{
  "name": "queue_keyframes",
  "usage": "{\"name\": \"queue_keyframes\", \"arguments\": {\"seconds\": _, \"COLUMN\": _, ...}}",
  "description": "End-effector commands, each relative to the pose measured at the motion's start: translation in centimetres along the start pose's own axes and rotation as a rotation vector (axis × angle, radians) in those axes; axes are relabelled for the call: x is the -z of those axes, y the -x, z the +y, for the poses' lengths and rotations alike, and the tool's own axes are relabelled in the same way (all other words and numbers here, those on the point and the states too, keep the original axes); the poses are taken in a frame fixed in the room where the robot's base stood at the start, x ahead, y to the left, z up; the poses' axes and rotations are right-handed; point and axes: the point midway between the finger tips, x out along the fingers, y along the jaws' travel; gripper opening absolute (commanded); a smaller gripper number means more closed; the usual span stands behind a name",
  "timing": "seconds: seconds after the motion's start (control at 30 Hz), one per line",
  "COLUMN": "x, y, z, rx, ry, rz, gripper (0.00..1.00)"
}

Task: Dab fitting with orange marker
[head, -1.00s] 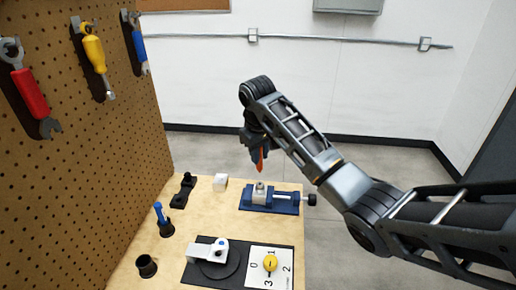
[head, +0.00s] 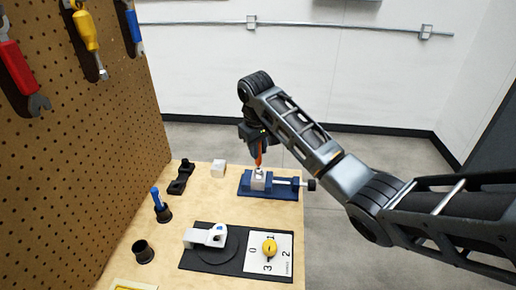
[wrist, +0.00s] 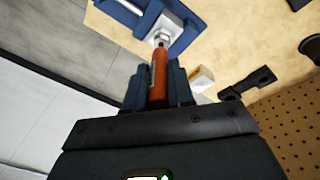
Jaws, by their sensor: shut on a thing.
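The orange marker (wrist: 158,75) is held between the fingers of my gripper (wrist: 158,90), its tip end pointing away from the palm. In the head view the marker (head: 258,157) hangs tip down below my gripper (head: 257,145). The fitting (wrist: 161,40) is a small metallic piece on the light block clamped in the blue vise (head: 285,190). In the head view the marker's lower end is right over the block (head: 258,181). The marker's tip overlaps the fitting in the wrist view; I cannot tell whether they touch.
A white cube (head: 218,169) and a black holder (head: 181,177) stand left of the vise. Nearer are a blue marker in a black cup (head: 163,214), an empty black cup (head: 143,252), a white part on a black mat (head: 205,237) and a yellow knob (head: 269,246) on a numbered plate.

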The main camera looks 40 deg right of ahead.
Motion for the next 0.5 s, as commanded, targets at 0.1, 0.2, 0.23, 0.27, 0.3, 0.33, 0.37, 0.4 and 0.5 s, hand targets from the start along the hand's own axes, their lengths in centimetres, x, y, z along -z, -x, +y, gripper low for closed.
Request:
{"name": "queue_keyframes", "arguments": {"seconds": 0.1, "x": 0.0, "y": 0.0, "z": 0.0, "rx": 0.0, "ry": 0.0, "rz": 0.0, "gripper": 0.0}}
{"name": "queue_keyframes", "arguments": {"seconds": 0.2, "x": 0.0, "y": -0.03, "z": 0.0, "rx": 0.0, "ry": 0.0, "rz": 0.0, "gripper": 0.0}}
{"name": "queue_keyframes", "arguments": {"seconds": 0.23, "x": -0.01, "y": -0.05, "z": 0.0, "rx": 0.0, "ry": 0.0, "rz": 0.0, "gripper": 0.0}}
{"name": "queue_keyframes", "arguments": {"seconds": 0.27, "x": -0.01, "y": -0.07, "z": -0.01, "rx": 0.0, "ry": 0.0, "rz": 0.0, "gripper": 0.0}}
{"name": "queue_keyframes", "arguments": {"seconds": 0.3, "x": -0.02, "y": -0.11, "z": -0.02, "rx": 0.0, "ry": 0.0, "rz": 0.0, "gripper": 0.0}}
{"name": "queue_keyframes", "arguments": {"seconds": 0.33, "x": -0.02, "y": -0.14, "z": -0.02, "rx": 0.0, "ry": 0.0, "rz": 0.0, "gripper": 0.0}}
{"name": "queue_keyframes", "arguments": {"seconds": 0.37, "x": -0.02, "y": -0.17, "z": -0.03, "rx": 0.0, "ry": 0.0, "rz": 0.0, "gripper": 0.0}}
{"name": "queue_keyframes", "arguments": {"seconds": 0.4, "x": -0.03, "y": -0.22, "z": -0.04, "rx": 0.0, "ry": 0.0, "rz": 0.0, "gripper": 0.0}}
{"name": "queue_keyframes", "arguments": {"seconds": 0.5, "x": -0.04, "y": -0.33, "z": -0.05, "rx": 0.0, "ry": 0.0, "rz": 0.0, "gripper": 0.0}}
